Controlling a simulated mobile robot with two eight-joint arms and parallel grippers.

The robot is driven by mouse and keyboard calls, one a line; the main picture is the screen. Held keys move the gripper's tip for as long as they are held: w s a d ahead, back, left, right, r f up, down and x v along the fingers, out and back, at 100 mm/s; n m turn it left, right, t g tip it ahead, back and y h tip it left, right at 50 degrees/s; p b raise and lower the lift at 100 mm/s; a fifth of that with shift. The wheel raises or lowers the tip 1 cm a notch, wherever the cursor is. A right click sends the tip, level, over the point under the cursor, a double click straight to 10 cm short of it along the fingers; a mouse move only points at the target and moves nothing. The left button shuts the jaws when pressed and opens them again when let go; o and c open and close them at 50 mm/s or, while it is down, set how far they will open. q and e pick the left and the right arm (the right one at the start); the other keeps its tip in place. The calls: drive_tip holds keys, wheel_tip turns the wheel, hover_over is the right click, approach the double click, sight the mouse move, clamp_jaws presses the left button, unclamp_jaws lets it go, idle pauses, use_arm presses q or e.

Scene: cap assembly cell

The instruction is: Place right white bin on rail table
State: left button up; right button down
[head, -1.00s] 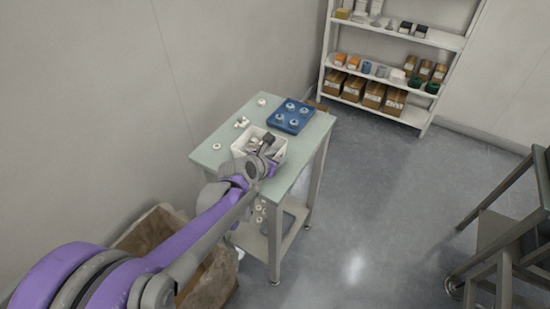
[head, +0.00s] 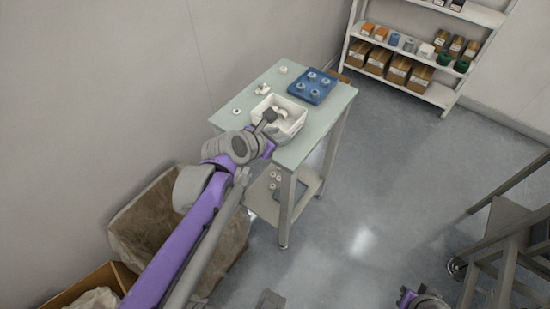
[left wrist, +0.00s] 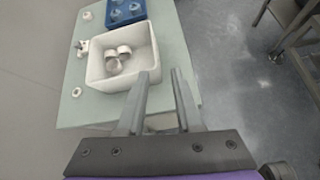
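One white bin (head: 291,130) stands upright on a small pale-green table (head: 330,113) and holds a few round white parts. The bin also shows in the left wrist view (left wrist: 97,66), with its contents in a corner. My left gripper (head: 268,117) is over the bin's near side in the head view. In the left wrist view my left gripper (left wrist: 161,74) has its fingers spread with nothing between them. The left finger overlaps the bin's near right wall; contact cannot be told. My right gripper is not seen; only a purple arm part shows at the bottom right.
A blue tray (head: 312,87) with several round parts sits behind the bin. Loose white parts (head: 262,89) lie beside it. A lined open box (head: 150,222) stands left of the table. A shelf (head: 425,91) is at the back, and a dark frame (head: 505,235) at the right.

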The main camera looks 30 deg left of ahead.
use_arm(q)
drive_tip(key=s+d+f+m+g, duration=0.3)
drive_tip(key=s+m, duration=0.5)
drive_tip(key=m, duration=0.8)
drive_tip(key=s+d+f+m+g, duration=0.2)
drive_tip(key=s+d+f+m, duration=0.3)
drive_tip(key=m, duration=1.2)
drive_tip(key=s+f, duration=0.1)
drive_tip(key=s, duration=0.3)
drive_tip(key=shift+d+g+y, duration=0.15)
drive_tip(key=shift+g+y, duration=0.15)
drive_tip(key=shift+g, duration=0.1)
drive_tip(key=shift+w+r+p, duration=0.2)
drive_tip(key=shift+r+p, duration=0.4)
drive_tip(key=shift+r, duration=0.05)
drive_tip(key=shift+w+r+p, duration=0.2)
drive_tip(key=shift+r+p, duration=0.35)
drive_tip(key=shift+r, duration=0.05)
